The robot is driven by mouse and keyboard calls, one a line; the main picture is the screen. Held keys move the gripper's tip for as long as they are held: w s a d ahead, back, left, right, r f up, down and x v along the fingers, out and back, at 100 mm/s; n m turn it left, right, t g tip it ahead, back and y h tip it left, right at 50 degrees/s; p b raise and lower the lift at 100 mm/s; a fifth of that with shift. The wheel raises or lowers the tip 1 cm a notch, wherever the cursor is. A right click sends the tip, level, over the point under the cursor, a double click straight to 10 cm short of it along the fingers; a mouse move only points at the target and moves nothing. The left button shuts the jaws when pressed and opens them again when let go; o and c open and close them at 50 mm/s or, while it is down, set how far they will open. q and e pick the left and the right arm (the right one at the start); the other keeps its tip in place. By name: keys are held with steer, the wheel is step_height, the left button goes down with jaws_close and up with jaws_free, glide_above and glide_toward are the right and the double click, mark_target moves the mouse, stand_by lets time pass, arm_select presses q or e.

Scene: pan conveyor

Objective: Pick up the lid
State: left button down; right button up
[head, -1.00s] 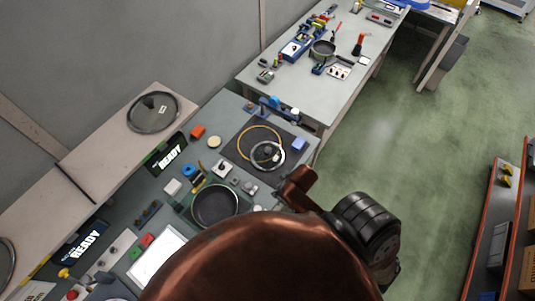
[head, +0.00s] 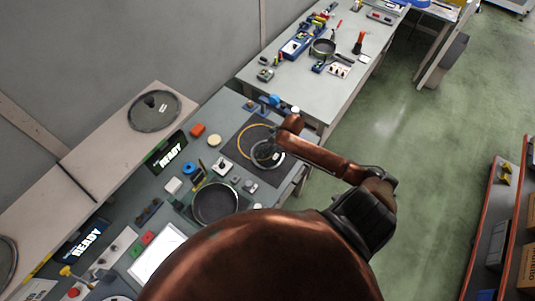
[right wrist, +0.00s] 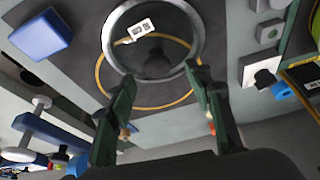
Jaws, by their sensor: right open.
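A round glass lid (right wrist: 185,20) with a metal rim, a dark knob and a white label lies on the dark mat at the top of the right wrist view. In the head view, the same lid (head: 279,161) is partly covered by my right arm. My right gripper (right wrist: 160,73) is open and empty, its two fingers pointing at the lid's near edge, with the knob roughly between the fingertip directions. I cannot tell the height above the lid. My left gripper is not in view.
A yellow ring (right wrist: 110,101) lies on the mat around the lid. A blue block (right wrist: 41,34) sits to the left. A pan (head: 216,204) stands nearby on the bench, and another lid (head: 153,111) lies on the back shelf. Small items (head: 249,186) are close by.

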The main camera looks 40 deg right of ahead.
steer(key=p+x, duration=0.1)
steer(key=x, duration=0.4)
steer(key=shift+d+f, duration=0.15)
steer(key=shift+f, duration=0.3)
steer(key=shift+c, duration=0.4)
steer(key=shift+r, duration=0.1)
jaws_close()
